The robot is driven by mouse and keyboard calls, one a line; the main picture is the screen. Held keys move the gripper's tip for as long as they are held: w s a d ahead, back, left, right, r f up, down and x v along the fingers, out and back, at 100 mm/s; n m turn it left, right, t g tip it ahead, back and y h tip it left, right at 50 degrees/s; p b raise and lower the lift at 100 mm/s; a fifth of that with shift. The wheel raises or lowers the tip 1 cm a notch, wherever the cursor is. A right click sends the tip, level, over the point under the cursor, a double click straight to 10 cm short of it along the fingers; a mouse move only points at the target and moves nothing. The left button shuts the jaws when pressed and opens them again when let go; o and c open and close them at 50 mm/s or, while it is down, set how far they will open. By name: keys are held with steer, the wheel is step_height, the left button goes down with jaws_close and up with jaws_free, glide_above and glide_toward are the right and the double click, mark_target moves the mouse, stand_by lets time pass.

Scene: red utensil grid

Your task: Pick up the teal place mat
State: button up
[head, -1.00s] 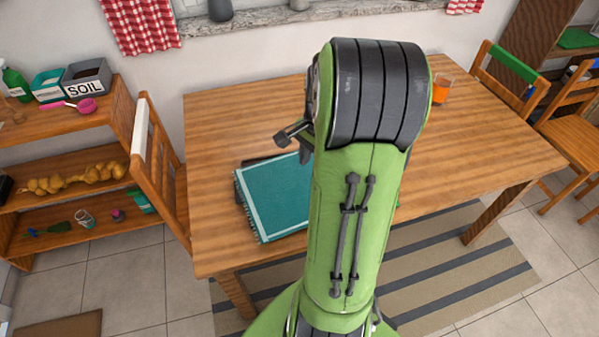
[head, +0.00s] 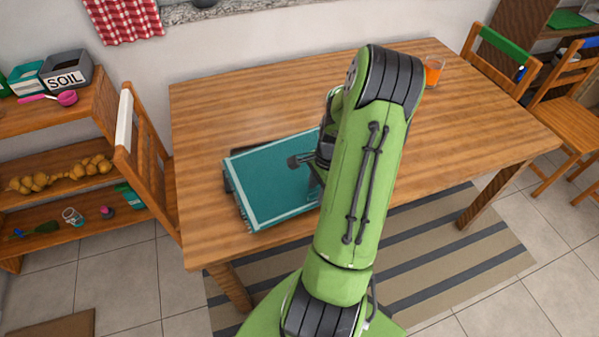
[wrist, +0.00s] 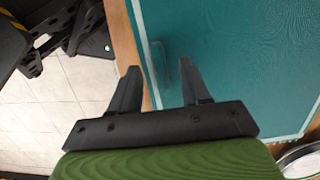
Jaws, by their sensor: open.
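The teal place mat (head: 268,185) with a pale border lies near the front left edge of the wooden table. Something dark shows under its left side. My arm covers its right part in the head view. In the wrist view the mat (wrist: 235,55) fills the right side. My gripper (wrist: 157,75) is open and empty, pointing at the mat's edge. One finger appears over the mat and the other just outside its border, near the table edge. I cannot tell the height between fingertips and mat. In the head view the fingers are mostly hidden by my arm.
The wooden table (head: 225,110) is largely clear behind the mat. A glass with orange drink (head: 433,72) stands at the far right. A wooden chair (head: 145,155) is close on the left, beside a shelf (head: 60,185). A round pale rim (wrist: 302,160) shows at lower right in the wrist view.

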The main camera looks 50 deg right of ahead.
steer(key=shift+f, duration=0.55)
steer(key=shift+r, duration=0.1)
jaws_close()
